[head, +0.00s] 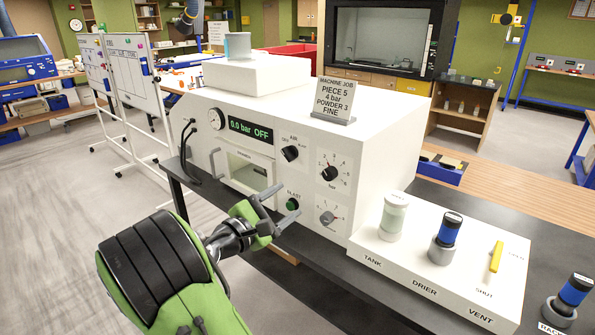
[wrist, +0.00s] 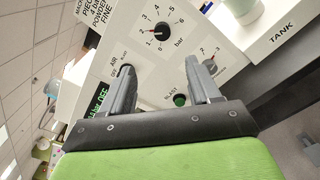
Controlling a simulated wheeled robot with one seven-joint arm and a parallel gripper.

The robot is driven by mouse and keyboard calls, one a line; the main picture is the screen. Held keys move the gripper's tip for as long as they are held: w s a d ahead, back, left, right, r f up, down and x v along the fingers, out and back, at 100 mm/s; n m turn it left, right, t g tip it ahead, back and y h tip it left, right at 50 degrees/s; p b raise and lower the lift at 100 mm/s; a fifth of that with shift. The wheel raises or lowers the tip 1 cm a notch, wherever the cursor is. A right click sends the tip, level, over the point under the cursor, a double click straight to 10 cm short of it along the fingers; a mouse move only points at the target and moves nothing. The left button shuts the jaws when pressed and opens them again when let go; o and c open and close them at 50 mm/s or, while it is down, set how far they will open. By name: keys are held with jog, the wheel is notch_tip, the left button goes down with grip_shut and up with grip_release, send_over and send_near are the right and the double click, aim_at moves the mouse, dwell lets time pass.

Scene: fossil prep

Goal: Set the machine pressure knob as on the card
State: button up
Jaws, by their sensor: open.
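The card (head: 333,99) stands on top of the white machine (head: 240,97) and reads "PIECE 5, 4 bar, POWDER 3, FINE". The pressure knob (head: 329,174) is black with a numbered bar scale, on the front panel. It also shows in the wrist view (wrist: 162,31), beyond my fingers; a reddish mark is on its scale-number side, but its exact setting is too small to tell. The display (head: 250,131) reads "0.0 bar OFF". My gripper (head: 288,200) is open and empty, in front of the panel, below and left of the knob. Its fingertips (wrist: 166,75) are apart from the knob.
The AIR knob (head: 290,153), green BLAST button (head: 292,204) and a lower grey knob (head: 327,217) are close by on the panel. A white base (head: 440,262) with tank, drier and yellow vent lever (head: 496,256) stands to the right. The chamber window (head: 246,172) is left.

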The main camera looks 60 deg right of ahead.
aim_at(327, 176)
jog(key=s+d, duration=0.1)
jog(key=d, duration=0.4)
jog(key=d+p, duration=0.1)
jog(key=d, duration=0.4)
jog(key=s+d, duration=0.1)
jog(key=d, duration=0.4)
jog(key=shift+s+d+f, duration=0.1)
jog(key=shift+s+f, duration=0.05)
jog(key=shift+s, duration=0.2)
jog(key=c, duration=1)
jog(key=shift+c, duration=0.2)
jog(key=shift+m, duration=0.3)
